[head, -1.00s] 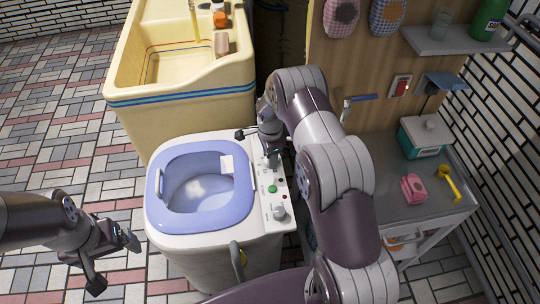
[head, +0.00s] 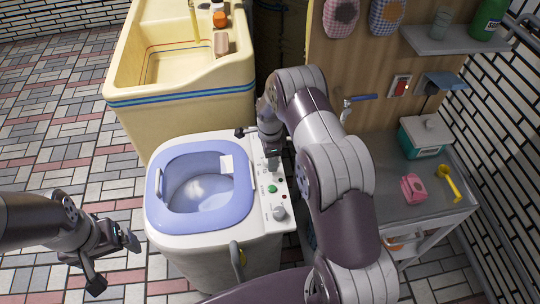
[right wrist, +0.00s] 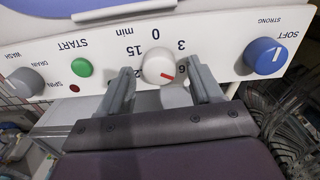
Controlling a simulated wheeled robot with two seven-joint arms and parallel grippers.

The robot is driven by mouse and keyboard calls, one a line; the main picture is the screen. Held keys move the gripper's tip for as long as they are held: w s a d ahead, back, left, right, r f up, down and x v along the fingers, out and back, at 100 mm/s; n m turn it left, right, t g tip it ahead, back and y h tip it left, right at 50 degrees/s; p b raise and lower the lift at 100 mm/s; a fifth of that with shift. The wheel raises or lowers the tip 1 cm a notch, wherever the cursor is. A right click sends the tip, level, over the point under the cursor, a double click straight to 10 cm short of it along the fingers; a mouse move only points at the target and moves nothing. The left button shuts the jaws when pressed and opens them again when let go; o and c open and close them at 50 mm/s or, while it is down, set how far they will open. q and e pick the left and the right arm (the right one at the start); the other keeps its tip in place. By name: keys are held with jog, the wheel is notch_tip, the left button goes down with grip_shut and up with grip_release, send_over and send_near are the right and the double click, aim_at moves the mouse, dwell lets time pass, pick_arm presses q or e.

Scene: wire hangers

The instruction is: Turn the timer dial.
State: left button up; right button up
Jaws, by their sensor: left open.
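The timer dial (right wrist: 160,68) is a round white knob with a red mark, below the numbers 0, 3 and 15 in the right wrist view. It sits on the white control panel (right wrist: 225,38) of the washing machine (head: 165,240). My right gripper (right wrist: 160,75) is open, with one finger on each side of the dial and a gap showing on both sides. In the head view my right gripper (head: 273,163) is over the panel and hides the dial. My left gripper (head: 115,262) is open and empty, left of the machine above the floor.
Beside the dial are a green START button (right wrist: 82,67), a grey WASH/DRAIN knob (right wrist: 27,82) and a blue SOFT/STRONG knob (right wrist: 265,56). The open blue tub (head: 205,190) is left of the panel. A cream sink (head: 180,95) stands behind; a grey cart (head: 440,200) is at right.

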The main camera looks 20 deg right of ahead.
notch_tip(320, 180, up, 13)
jog(key=shift+f, duration=0.15)
dwell(0.6)
jog(key=s+a+r+n+p, duration=0.3)
jog(key=s+r+n, duration=0.4)
jog(key=s+n, duration=0.3)
jog(key=s+a+r+n+t+p, duration=0.1)
jog(key=s+a+r+n+p, duration=0.3)
jog(key=s+r+n, duration=0.3)
jog(key=shift+s+a+r+n, duration=0.2)
jog(key=shift+s+r+n, duration=0.15)
jog(key=shift+s+n, duration=1.95)
